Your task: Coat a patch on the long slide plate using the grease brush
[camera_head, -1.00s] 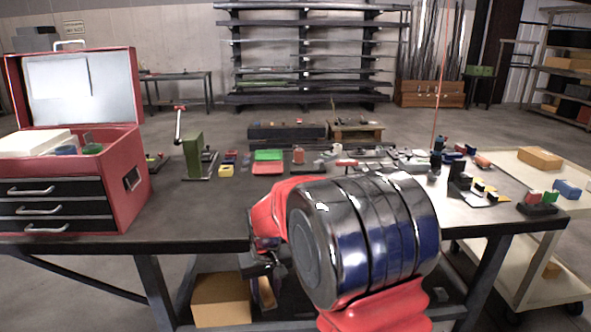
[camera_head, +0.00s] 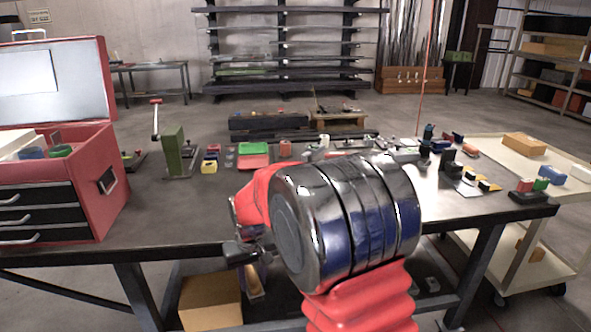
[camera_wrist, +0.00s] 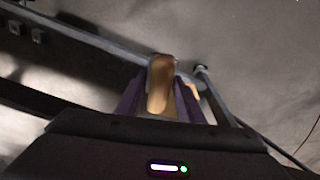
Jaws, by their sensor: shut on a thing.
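My gripper (camera_wrist: 160,103) is shut on a tan wooden-looking handle (camera_wrist: 160,80), apparently the grease brush; it stands up between the purple fingers in the wrist view. In the head view the handle (camera_head: 254,286) shows small, in front of and below the table's front edge. The brush's bristles cannot be made out. My red and silver arm covers the front middle of the table. I cannot tell which thing is the long slide plate; it may be hidden behind my arm or among the clutter.
The dark table (camera_head: 150,222) has bare room at left centre. A red toolbox (camera_head: 104,220) stands at left, a green lever device (camera_head: 173,152) beside it. Small parts line the back and right. A cream cart (camera_head: 530,262) stands right. A cardboard box (camera_head: 211,303) sits under the table.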

